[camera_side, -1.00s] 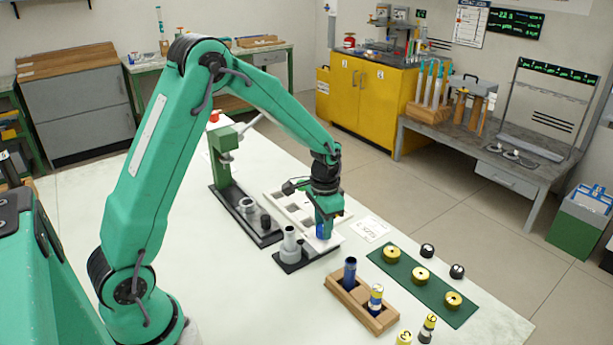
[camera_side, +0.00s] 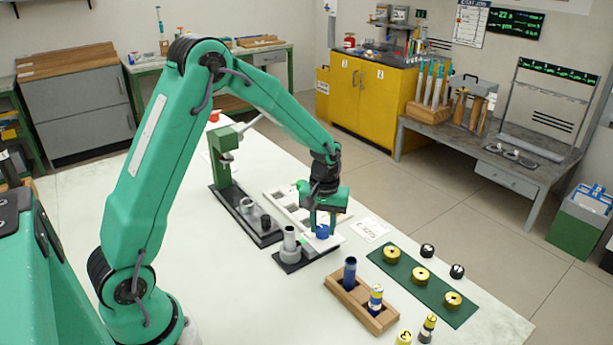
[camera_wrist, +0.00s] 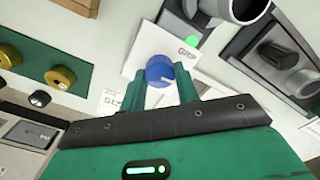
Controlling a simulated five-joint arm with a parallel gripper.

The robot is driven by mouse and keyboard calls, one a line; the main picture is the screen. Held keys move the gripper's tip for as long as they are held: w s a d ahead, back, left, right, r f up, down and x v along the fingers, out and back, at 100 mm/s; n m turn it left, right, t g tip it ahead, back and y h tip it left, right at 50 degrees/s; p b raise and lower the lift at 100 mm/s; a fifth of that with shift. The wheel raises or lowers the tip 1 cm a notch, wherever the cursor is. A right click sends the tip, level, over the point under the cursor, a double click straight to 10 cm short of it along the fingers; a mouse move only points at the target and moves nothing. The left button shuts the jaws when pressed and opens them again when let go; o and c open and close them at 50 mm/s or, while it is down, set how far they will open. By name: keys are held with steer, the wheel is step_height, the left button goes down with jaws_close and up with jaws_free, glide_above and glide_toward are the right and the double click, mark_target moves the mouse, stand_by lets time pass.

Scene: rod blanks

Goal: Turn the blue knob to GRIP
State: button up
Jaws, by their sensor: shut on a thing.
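The blue knob (camera_side: 323,231) stands on a pale plate beside the dark clamp fixture (camera_side: 289,262). In the wrist view the knob (camera_wrist: 159,71) shows a short white mark near its lower right edge. A printed word, apparently GRIP (camera_wrist: 187,50), lies on the plate to its upper right. I cannot tell whether the mark lines up with it. My gripper (camera_side: 323,226) points down over the plate, with its two green fingers (camera_wrist: 161,80) closed on either side of the knob. A green light (camera_wrist: 190,40) glows on the fixture beside the plate.
A wooden block (camera_side: 348,291) with two rods stands in front. A green mat (camera_side: 440,301) with yellow rings lies to the right, near black knobs. A white compartment tray (camera_side: 283,205) and a green-posted press (camera_side: 222,165) are behind.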

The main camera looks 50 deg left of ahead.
mark_target(323, 227)
steer(key=shift+r+n, duration=0.15)
steer(key=shift+n, duration=0.95)
steer(key=o, duration=1)
steer(key=shift+r, duration=3.85)
